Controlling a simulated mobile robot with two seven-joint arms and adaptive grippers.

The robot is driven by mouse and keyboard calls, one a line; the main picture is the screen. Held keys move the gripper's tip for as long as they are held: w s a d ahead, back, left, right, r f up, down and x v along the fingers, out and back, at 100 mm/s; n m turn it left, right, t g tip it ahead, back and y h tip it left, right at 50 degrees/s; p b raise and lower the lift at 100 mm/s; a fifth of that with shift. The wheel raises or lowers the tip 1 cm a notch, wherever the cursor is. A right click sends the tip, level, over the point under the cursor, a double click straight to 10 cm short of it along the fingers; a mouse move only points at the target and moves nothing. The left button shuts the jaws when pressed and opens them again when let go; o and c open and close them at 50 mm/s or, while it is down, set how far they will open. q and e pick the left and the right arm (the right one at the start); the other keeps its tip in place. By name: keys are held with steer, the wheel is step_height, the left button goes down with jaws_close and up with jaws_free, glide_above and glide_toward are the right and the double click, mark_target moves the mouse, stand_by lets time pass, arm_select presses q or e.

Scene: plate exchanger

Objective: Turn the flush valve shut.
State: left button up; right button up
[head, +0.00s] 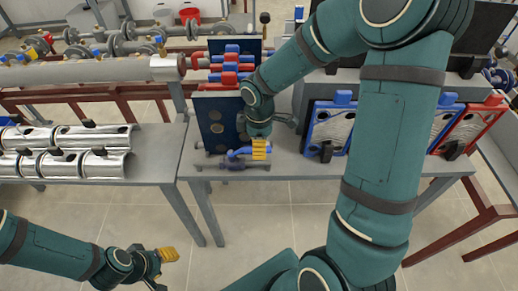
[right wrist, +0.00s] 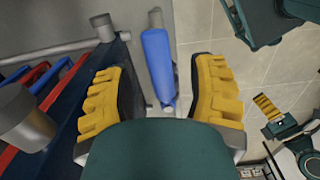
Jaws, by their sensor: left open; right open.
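The flush valve has a blue lever handle (head: 240,152) on a grey pipe (head: 232,166) low at the front of the plate exchanger. My right gripper (head: 260,149) is at the lever's right end in the head view. In the right wrist view, the blue lever (right wrist: 159,66) lies lengthwise between the two yellow fingers of my right gripper (right wrist: 160,80). The fingers are open, with gaps on both sides of the lever. The lever's far end is partly hidden in the head view. My left gripper (head: 163,268) is open and empty over the floor at the lower left.
The plate exchanger's dark blue end plate (head: 212,122) stands on a grey bench beside the valve. Framed plates (head: 330,128) lean at the right. Silver half-shells (head: 62,163) lie on the left bench. The floor (head: 265,215) in front is clear.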

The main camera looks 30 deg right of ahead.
steer(key=shift+f, duration=0.85)
steer(key=shift+o, duration=0.2)
jaws_close()
steer(key=shift+a, duration=0.1)
